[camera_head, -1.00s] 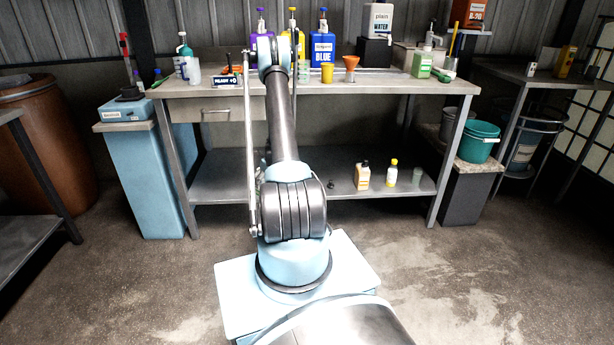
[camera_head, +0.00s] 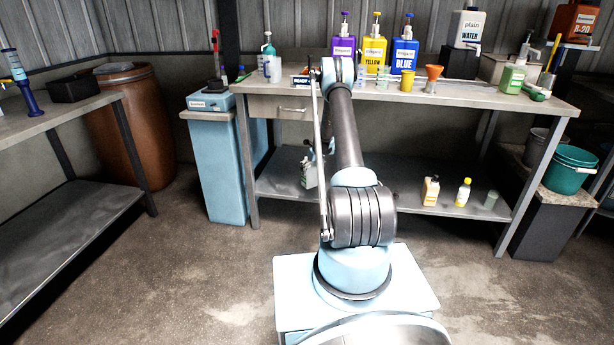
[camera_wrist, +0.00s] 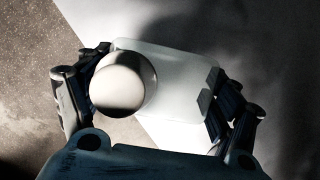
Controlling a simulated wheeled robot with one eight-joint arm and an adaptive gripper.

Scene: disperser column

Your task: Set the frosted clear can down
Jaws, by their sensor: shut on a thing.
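The frosted clear can (camera_wrist: 180,85) is a pale, rounded box shape with a round whitish cap (camera_wrist: 122,84), seen from above in the wrist view. My gripper (camera_wrist: 150,88) is shut on it, with a finger on each side of its body. In the head view a pale shape (camera_head: 309,174) beside my arm, in front of the workbench's lower shelf, looks like the can; my arm hides part of it. Whether its base touches anything cannot be told.
The workbench (camera_head: 460,96) holds purple, yellow (camera_head: 374,52) and blue (camera_head: 404,56) dispensers, cups and an orange funnel (camera_head: 432,77). Its lower shelf (camera_head: 270,183) has small bottles at right and bare room at left.

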